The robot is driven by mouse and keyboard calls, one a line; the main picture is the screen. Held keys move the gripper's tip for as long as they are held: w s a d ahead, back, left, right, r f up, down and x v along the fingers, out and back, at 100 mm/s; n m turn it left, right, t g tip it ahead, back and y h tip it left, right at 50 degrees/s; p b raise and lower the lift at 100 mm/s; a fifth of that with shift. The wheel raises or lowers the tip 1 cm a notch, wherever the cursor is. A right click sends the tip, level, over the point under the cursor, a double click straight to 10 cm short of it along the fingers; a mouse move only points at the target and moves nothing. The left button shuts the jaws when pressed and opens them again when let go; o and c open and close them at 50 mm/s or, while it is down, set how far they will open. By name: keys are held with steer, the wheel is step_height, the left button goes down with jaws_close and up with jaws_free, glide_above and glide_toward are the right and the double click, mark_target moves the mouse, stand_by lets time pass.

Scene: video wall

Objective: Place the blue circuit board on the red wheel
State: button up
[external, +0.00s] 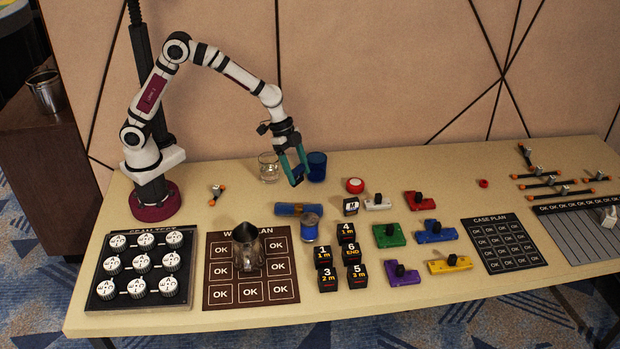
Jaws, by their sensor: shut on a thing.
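The blue circuit board (436,232), with a black knob on top, lies on the table right of centre, among similar coloured boards. A round red piece (355,185) sits near the table's middle, and a smaller red disc (483,183) lies further right. I cannot tell for sure which one is the red wheel. My gripper (298,181), with teal fingers, points down at the back of the table, left of the round red piece and well away from the blue board. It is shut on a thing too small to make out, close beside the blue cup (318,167).
A clear glass (268,167) stands left of my gripper. Red (419,201), white (378,203) and green (388,236) boards lie near the blue one.

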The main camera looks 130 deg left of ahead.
steer(key=w+a+r+n+g+y, duration=0.1)
steer(key=w+a+n+y, duration=0.2)
steer(key=w+a+n, duration=0.65)
glide_toward(361, 181)
steer(key=shift+w+r, duration=0.15)
steer(key=shift+w, duration=0.9)
steer(key=shift+s+a, duration=0.1)
steer(key=shift+a, duration=0.25)
steer(key=shift+a+f, duration=0.1)
steer(key=shift+f, duration=2.1)
steer(key=shift+f, duration=0.1)
steer(key=o, duration=1.3)
